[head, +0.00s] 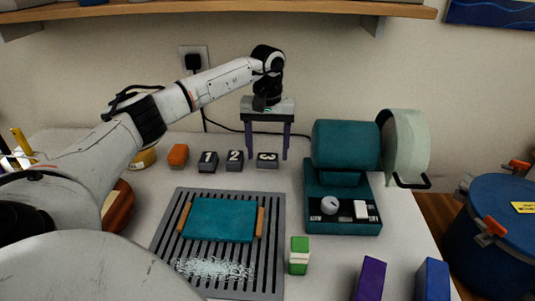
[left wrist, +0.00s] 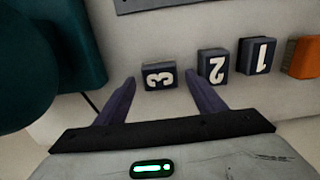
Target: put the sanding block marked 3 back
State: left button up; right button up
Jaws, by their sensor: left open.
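The sanding block marked 3 (head: 267,161) is dark with a white numeral and sits on the table at the right end of a row. The block marked 2 (head: 235,161) and the block marked 1 (head: 208,162) stand to its left. My left gripper (head: 267,154) is open and empty, its two purple fingers pointing down at block 3. In the left wrist view block 3 (left wrist: 159,76) lies roughly between and just beyond the fingertips (left wrist: 160,82), with a gap on each side. I cannot tell its exact height above the block. My right gripper is not in view.
An orange block (head: 178,155) sits left of the row. A teal machine (head: 343,205) stands to the right. A slatted grey tray (head: 168,238) in front bears a teal panel (head: 220,220) and pale shreds. A green-and-white block (head: 299,256) stands beside it. A shelf (head: 220,9) runs overhead.

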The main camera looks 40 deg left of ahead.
aim_at(267, 157)
pick_arm(q)
notch_tip(267, 157, up, 6)
jog(key=shift+r, duration=0.1)
dwell(0.7)
